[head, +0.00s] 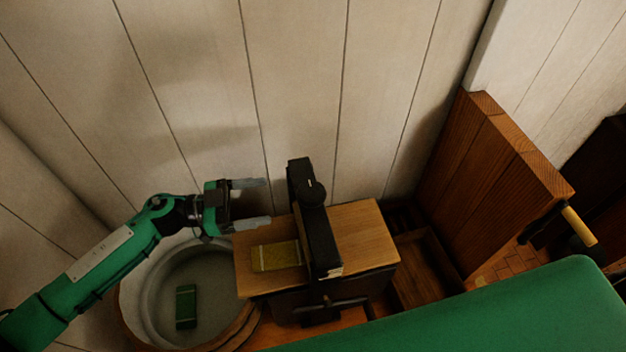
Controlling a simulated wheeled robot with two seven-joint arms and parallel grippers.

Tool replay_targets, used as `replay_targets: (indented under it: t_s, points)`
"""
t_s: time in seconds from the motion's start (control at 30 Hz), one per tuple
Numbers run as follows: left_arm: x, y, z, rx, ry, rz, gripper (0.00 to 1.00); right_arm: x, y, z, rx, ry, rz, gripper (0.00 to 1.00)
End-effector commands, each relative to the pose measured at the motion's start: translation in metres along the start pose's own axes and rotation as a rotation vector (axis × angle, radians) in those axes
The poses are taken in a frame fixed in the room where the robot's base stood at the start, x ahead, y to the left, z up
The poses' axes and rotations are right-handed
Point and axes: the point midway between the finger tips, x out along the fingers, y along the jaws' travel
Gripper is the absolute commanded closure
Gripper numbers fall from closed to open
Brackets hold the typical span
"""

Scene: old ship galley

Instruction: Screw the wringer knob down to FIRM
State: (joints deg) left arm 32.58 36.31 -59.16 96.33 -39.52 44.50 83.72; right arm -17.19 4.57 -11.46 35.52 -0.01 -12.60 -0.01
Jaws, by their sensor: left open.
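The wringer (322,240) is a dark upright frame standing across a wooden board. A dark round part that looks like its knob (313,191) sits on top of the frame. Any FIRM marking is too small or dark to read. My left gripper (267,202) is open and empty, just left of the wringer's top. Its two grey fingers point right toward the frame, with a gap between them and it. My right gripper is not in view.
The wooden board (365,238) holds a yellow-green block (276,256) left of the frame. A round tub (158,293) below my left arm holds a dark green block (186,307). A wooden partition (505,190) stands right, near a yellow handle (579,226). A plank wall is close behind.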

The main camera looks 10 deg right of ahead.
Motion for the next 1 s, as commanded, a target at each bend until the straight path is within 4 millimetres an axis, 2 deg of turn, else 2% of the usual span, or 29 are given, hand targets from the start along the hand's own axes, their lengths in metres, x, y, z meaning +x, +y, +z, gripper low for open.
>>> replay_targets:
  t_s: [0.17,0.5,0.63,0.8,1.0]
  points:
    - [0.020,0.001,0.000,-0.004,0.003,0.002,0.21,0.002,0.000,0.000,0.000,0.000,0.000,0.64]
    - [0.092,0.001,0.001,0.000,0.003,0.003,0.21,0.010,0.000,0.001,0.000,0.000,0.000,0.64]
    - [0.114,0.001,0.001,0.000,0.003,0.003,0.21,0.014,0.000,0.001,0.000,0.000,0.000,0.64]
    - [0.132,0.000,0.001,0.000,0.002,0.002,0.21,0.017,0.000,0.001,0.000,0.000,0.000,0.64]
    - [0.137,0.000,0.000,-0.001,0.001,0.001,0.21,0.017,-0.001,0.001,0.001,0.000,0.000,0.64]
